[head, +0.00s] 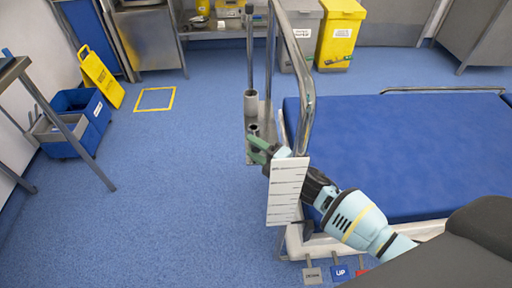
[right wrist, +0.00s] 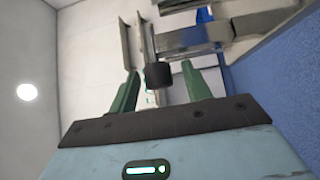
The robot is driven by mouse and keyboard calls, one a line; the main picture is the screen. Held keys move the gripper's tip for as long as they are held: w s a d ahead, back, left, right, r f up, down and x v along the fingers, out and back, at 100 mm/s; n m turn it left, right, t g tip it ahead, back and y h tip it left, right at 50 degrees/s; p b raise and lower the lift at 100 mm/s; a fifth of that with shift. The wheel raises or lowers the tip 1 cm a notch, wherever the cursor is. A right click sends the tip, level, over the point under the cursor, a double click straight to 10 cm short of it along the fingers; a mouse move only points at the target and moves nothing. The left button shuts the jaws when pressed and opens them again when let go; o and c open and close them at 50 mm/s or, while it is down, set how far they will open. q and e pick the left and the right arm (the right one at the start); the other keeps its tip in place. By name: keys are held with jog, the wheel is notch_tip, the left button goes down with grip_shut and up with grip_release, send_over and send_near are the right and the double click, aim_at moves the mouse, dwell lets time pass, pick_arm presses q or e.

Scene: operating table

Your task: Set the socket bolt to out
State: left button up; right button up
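The socket bolt appears to be the black knob (right wrist: 158,75) in the right wrist view, on the end of a grey metal part. My right gripper (right wrist: 160,68) is open, with one green finger on each side of the knob. I cannot tell whether they touch it. In the head view my right gripper (head: 260,149) is beside the grey socket bracket (head: 267,120) at the table's end. The gripper and the white marked plate hide the bolt there. One socket tube (head: 251,104) is beneath an upright pole. My left gripper is not in view.
The white marked plate (head: 286,192) stands in front of my right wrist. A curved metal rail (head: 306,90) rises beside the blue mattress (head: 400,150). Labelled pedals (head: 340,272) are low at the table's base.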

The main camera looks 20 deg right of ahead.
aim_at(258, 150)
jog(key=shift+s+d, duration=0.15)
jog(key=shift+s, duration=0.05)
jog(key=v, duration=0.5)
jog(key=shift+s+d, duration=0.2)
jog(key=shift+s, duration=0.15)
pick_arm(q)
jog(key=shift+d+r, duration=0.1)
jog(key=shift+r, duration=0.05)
pick_arm(e)
jog(key=shift+s+d, duration=0.35)
jog(key=shift+s, duration=0.3)
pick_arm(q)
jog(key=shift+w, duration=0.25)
